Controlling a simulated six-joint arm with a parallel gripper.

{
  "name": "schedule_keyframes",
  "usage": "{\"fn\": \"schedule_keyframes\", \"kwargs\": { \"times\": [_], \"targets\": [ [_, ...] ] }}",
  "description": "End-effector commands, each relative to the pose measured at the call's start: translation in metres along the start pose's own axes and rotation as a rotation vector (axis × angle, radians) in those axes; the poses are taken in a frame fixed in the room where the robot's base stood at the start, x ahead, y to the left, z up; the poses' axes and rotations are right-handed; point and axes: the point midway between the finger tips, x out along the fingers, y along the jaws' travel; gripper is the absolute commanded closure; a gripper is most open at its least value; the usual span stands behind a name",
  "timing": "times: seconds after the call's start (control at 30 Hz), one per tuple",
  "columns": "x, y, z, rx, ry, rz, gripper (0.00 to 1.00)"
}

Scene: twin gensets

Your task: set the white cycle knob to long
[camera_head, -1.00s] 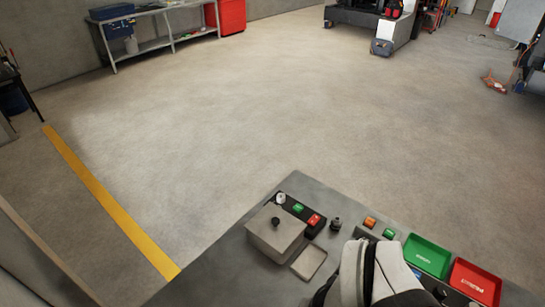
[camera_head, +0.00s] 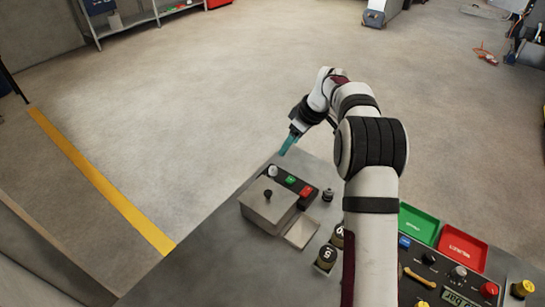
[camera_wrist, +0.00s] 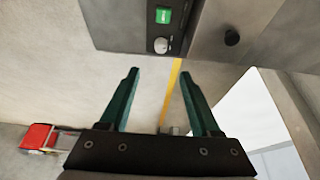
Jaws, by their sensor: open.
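A white knob (camera_head: 272,170) sits at the far left end of a small dark control panel (camera_head: 297,184), in line with a green button (camera_head: 290,179) and a red one (camera_head: 306,190). It also shows in the wrist view as a pale round knob (camera_wrist: 160,45) beside the green button (camera_wrist: 163,15). Its setting and labels are too small to read. My gripper (camera_head: 286,150) has teal fingers, just beyond the panel's far end. In the wrist view my gripper (camera_wrist: 158,73) is open and empty, its fingertips apart from the knob.
A grey lidded box (camera_head: 268,208) with a black lid knob stands beside the panel. A small black knob (camera_head: 328,194) is to its right. Green (camera_head: 419,223) and red (camera_head: 462,247) trays and another panel lie farther right. Open floor lies beyond the bench.

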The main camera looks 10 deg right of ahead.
Motion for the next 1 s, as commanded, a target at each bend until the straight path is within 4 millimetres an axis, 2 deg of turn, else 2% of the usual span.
{"fn": "schedule_keyframes", "kwargs": {
  "times": [0.2,0.3,0.43,0.6,0.87,1.0],
  "targets": [
    [0.066,-0.002,0.001,0.001,-0.003,-0.005,0.36],
    [0.093,-0.002,0.001,0.002,-0.002,-0.005,0.36],
    [0.120,-0.003,0.001,0.002,-0.002,-0.004,0.36],
    [0.136,-0.002,0.000,0.002,0.000,-0.002,0.36],
    [0.138,-0.002,0.000,0.003,0.000,-0.002,0.36],
    [0.138,-0.002,0.000,0.003,0.000,-0.002,0.58]
  ]
}}
